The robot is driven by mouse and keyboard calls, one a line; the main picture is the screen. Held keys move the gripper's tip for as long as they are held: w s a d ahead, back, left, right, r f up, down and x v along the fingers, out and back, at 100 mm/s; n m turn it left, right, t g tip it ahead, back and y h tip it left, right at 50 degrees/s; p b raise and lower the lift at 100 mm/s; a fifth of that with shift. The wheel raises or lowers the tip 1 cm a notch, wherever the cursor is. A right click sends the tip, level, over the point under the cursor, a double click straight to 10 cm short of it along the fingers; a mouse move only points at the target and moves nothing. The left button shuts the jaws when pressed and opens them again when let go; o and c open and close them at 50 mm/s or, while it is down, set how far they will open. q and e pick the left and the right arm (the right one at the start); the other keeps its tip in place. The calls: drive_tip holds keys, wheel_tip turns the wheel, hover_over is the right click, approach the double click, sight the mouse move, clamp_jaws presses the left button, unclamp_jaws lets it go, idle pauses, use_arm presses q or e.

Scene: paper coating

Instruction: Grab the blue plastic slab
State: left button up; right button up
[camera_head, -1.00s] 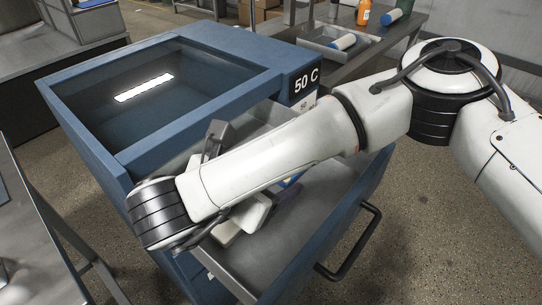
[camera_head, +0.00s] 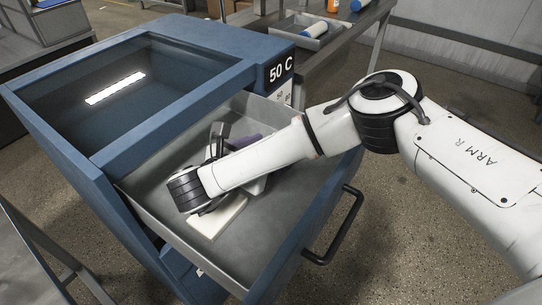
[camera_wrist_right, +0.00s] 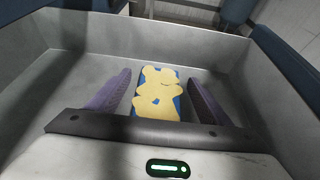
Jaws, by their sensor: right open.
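In the right wrist view the blue slab (camera_wrist_right: 179,105) lies on the grey floor of the open drawer. Yellow rounded shapes (camera_wrist_right: 158,92) cover most of its top, with blue showing at the edges. My right gripper (camera_wrist_right: 159,88) is open. Its two purple-grey fingers stand apart on either side of the slab, with a visible gap on each side. In the head view my right gripper (camera_head: 236,146) is inside the drawer, partly hidden behind my right forearm. The slab is hidden in that view. My left gripper is not in view.
The drawer (camera_head: 268,218) has raised grey walls around the gripper and a dark handle (camera_head: 335,228) on its front. The blue cabinet (camera_head: 178,118) with a glass top and a "50 C" label stands behind. A tray (camera_head: 305,32) rests on the table beyond.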

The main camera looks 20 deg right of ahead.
drive_tip(key=shift+w+d+f, duration=0.2)
drive_tip(key=shift+w+d, duration=0.2)
drive_tip(key=shift+d, duration=0.05)
drive_tip(key=c, duration=1.2)
drive_tip(key=shift+r, duration=0.1)
